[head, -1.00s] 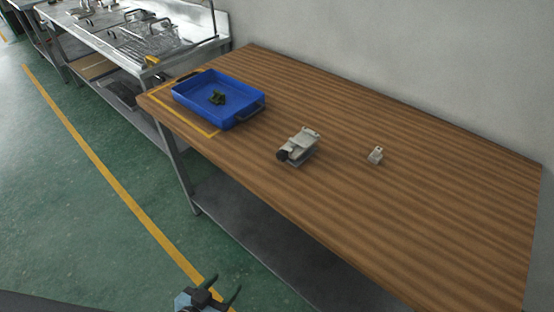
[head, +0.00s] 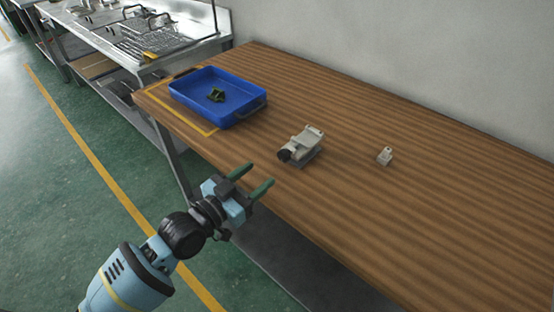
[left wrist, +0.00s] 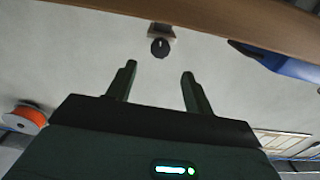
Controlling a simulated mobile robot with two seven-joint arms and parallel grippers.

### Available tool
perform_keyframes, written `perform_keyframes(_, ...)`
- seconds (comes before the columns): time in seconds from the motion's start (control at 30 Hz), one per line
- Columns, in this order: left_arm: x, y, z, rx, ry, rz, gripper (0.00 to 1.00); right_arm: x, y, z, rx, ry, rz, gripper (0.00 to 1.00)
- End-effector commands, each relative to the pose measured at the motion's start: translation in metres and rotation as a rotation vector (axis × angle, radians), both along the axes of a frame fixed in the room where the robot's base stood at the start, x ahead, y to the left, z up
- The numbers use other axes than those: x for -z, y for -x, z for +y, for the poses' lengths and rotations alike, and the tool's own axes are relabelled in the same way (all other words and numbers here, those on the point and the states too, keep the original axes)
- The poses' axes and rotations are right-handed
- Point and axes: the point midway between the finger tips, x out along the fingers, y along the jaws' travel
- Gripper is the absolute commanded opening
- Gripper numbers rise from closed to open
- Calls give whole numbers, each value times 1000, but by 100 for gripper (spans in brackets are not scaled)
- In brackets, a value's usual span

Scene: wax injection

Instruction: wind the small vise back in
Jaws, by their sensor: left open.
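The small vise (head: 302,146) is a light grey block with a dark round knob (head: 284,155) on its front left end. It sits on the wooden table near the front edge. In the left wrist view the knob (left wrist: 160,48) shows ahead, between and beyond the fingertips. My left gripper (head: 255,179) is open and empty, in front of the table edge, to the lower left of the vise and apart from it. Its two fingers also show in the left wrist view (left wrist: 158,75). My right gripper is not in view.
A blue tray (head: 252,113) with a small dark green part (head: 216,95) stands at the table's left end. A small light grey piece (head: 385,155) lies right of the vise. The wooden table (head: 440,200) is clear further right. A metal bench (head: 175,60) stands beyond.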

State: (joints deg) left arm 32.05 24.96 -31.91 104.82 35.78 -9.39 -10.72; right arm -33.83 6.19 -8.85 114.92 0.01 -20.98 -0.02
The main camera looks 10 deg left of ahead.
Motion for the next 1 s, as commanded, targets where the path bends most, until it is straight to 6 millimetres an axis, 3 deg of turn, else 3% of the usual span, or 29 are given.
perform_keyframes(0.6,0,-56,-43,-1,1,0,52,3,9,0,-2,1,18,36)
perform_keyframes(1.0,0,-62,-47,-1,0,0,52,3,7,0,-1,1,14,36)
